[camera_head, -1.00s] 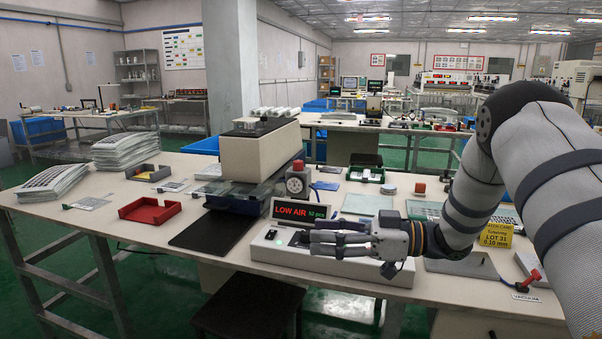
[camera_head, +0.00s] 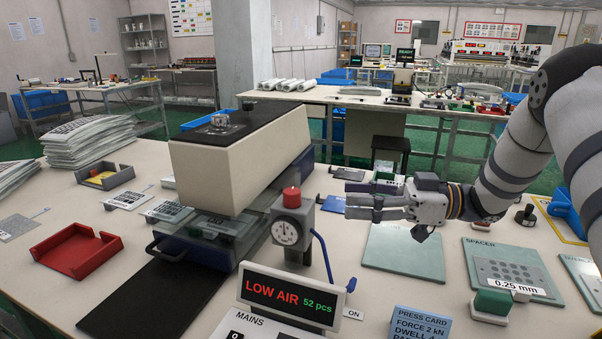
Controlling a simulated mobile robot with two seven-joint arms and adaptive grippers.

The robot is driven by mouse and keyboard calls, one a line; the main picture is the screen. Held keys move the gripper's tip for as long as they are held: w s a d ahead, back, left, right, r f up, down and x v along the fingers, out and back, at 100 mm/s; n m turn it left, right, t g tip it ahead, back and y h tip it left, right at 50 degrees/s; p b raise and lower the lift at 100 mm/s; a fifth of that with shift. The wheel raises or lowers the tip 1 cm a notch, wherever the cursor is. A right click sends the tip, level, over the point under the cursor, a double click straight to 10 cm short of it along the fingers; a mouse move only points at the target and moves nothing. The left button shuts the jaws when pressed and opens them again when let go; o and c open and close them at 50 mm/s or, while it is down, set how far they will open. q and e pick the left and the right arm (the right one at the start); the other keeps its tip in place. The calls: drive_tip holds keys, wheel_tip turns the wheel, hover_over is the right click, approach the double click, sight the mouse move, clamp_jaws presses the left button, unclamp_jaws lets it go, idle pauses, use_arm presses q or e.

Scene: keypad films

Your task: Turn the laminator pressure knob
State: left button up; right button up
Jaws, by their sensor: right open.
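The laminator (camera_head: 215,178) is a cream press with a dark top, left of centre on the table. A grey regulator block with a round dial gauge (camera_head: 287,231) stands at its right front corner. A red knob (camera_head: 291,198) sits on top of the block, upright and fully in sight. My right gripper (camera_head: 352,200) is open and empty, with its fingers pointing left towards the knob. A gap shows between fingertips and knob in the picture; I cannot tell the depth. My left gripper is not in view.
A LOW AIR display (camera_head: 285,297) stands in front of the gauge, and a blue hose (camera_head: 325,258) curves beside it. A red tray (camera_head: 77,250) lies at left. A glass plate (camera_head: 404,248) and a spacer plate (camera_head: 509,268) lie at right.

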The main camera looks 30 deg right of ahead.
sight(292, 190)
drive_tip(key=x, duration=1.2)
drive_tip(key=shift+a+r, duration=0.1)
drive_tip(key=shift+a, duration=0.05)
clamp_jaws()
